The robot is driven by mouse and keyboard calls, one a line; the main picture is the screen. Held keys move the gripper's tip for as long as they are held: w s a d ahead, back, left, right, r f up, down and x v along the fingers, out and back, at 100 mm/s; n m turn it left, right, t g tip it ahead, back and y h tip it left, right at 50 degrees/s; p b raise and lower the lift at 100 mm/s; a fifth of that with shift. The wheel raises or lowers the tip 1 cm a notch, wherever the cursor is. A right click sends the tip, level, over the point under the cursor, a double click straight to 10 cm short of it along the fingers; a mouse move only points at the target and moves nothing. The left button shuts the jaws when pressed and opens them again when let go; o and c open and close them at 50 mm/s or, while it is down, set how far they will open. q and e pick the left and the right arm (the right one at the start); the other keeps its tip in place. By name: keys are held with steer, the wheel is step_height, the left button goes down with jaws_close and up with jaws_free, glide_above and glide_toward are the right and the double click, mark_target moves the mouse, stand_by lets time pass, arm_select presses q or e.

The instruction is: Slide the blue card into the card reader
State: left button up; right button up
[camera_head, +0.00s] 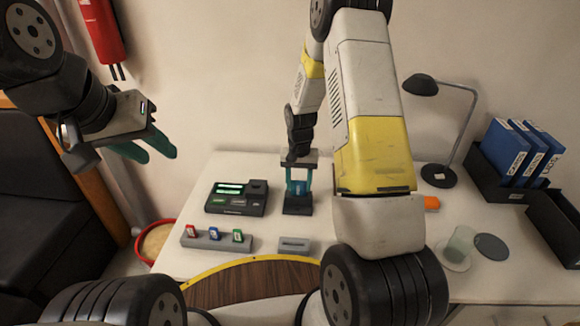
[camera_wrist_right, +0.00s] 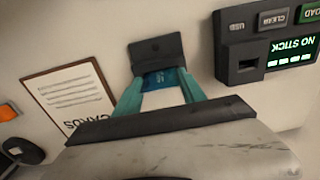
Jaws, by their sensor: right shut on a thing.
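The blue card (camera_head: 298,187) is between the teal fingertips of my right gripper (camera_head: 298,180), which is shut on it and points down. The card also shows in the right wrist view (camera_wrist_right: 158,79), between the fingers (camera_wrist_right: 162,92). The dark card reader (camera_head: 297,205) stands on the table directly below the card; in the right wrist view (camera_wrist_right: 157,50) it is just beyond the fingertips. The card's lower edge is at the reader, but I cannot tell whether it is in the slot. My left gripper (camera_head: 160,154) is open and empty, in the air left of the table.
A dark control box (camera_head: 237,209) with lit green displays stands close left of the reader. A grey holder (camera_head: 215,245) with red, blue and green sticks and a small grey block (camera_head: 293,245) lie nearer. A lamp (camera_head: 438,176) and blue binders (camera_head: 505,148) stand right.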

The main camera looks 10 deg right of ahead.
steer(key=shift+f, duration=0.1)
steer(key=o, duration=1.6)
steer(key=shift+c, duration=0.2)
step_height(320, 180, up, 14)
steer(key=s+a+r+n+t+y, duration=0.15)
steer(key=s+r+t, duration=0.25)
steer(key=s+r, duration=1.25)
steer(key=s+r+n+t, duration=0.2)
steer(key=s+r, duration=0.1)
steer(key=s, duration=0.4)
steer(key=shift+s+a+y, duration=0.35)
steer(key=shift+s, duration=0.05)
